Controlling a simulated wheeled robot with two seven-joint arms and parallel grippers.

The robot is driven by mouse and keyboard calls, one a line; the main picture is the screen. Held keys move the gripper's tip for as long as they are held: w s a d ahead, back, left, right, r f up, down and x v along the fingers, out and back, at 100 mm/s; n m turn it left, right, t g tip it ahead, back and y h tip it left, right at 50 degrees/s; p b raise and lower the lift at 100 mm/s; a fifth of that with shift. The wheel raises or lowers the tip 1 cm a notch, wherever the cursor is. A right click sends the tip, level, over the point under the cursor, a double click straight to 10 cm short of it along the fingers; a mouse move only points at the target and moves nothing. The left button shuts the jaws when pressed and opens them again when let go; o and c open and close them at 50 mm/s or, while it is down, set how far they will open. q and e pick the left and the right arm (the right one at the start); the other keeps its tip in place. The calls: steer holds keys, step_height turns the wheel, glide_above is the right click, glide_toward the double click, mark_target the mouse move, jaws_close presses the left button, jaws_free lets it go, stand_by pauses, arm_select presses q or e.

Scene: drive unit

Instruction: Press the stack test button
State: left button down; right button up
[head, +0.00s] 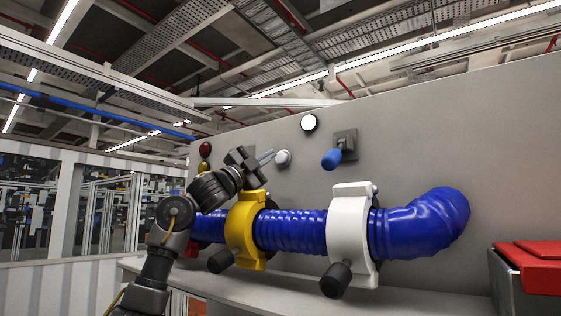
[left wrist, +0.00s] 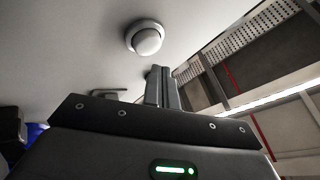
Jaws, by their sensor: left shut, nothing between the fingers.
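A white round button (head: 283,158) sticks out from the grey wall panel; no label can be read on it. My left gripper (head: 267,157) is shut and empty, with its fingertips just left of this button in the head view. A small gap seems to lie between them, but contact cannot be told for sure. In the left wrist view, the closed fingers (left wrist: 161,86) point up at the panel, and a white domed round fixture (left wrist: 146,38) sits beyond and slightly left of the tips. My right gripper is not in view.
A white round lamp-like disc (head: 309,123) and a blue-handled lever (head: 332,159) are on the panel nearby. Red (head: 205,149) and amber (head: 204,166) round pieces sit at left. Below runs a blue hose (head: 292,230) with yellow (head: 245,232) and white (head: 350,240) clamps. A red-lidded box (head: 530,262) stands right.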

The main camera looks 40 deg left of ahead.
arm_select(q)
steer(key=shift+s+b, duration=0.6)
steer(key=shift+s, duration=1.35)
